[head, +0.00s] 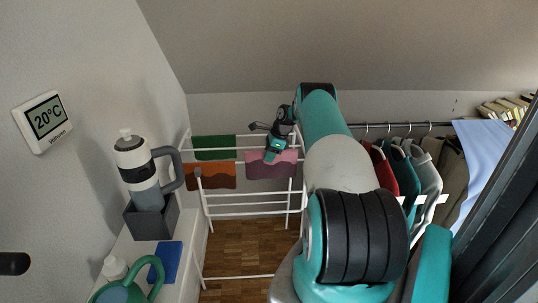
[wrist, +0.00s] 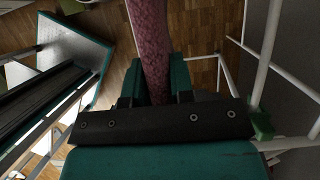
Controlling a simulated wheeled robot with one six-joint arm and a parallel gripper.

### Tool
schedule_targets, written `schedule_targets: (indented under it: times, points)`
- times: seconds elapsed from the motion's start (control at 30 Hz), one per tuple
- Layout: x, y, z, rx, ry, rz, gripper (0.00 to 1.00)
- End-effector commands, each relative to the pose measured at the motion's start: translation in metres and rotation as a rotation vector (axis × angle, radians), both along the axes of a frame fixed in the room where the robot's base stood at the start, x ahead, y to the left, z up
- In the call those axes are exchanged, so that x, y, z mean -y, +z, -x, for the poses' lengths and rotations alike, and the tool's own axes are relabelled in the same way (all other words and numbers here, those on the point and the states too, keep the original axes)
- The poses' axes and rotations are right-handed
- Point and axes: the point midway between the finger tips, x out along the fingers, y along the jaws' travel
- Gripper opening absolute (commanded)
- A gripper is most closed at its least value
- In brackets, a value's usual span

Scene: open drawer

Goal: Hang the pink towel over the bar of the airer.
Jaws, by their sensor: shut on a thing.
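The white airer (head: 246,213) stands at the back, below the sloped ceiling. The pink towel (head: 285,170) is at the airer's right part, spread wide with a wavy lower edge. My gripper (head: 274,156) is at the towel's upper edge, reaching in from above. In the wrist view my gripper (wrist: 164,92) is shut on the pink towel (wrist: 153,38), which shows as a narrow strip running away between the fingers. The fingers and arm hide part of the bar, so I cannot tell whether the towel lies over it or touches it.
A green towel (head: 214,147) and an orange towel (head: 210,178) hang on the airer's left. Clothes on hangers (head: 425,170) are at the right.

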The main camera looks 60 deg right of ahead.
Motion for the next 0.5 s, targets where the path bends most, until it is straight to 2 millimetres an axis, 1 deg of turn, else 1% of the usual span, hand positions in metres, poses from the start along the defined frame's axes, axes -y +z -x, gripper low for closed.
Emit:
schedule_targets:
  times: [0.03,0.2,0.5]
  points:
    - [0.000,-0.007,0.000,0.000,0.000,0.000,0.00]
    - [0.000,-0.020,0.000,0.000,0.000,0.000,0.00]
    - [0.000,-0.037,0.000,0.000,0.000,0.000,0.00]
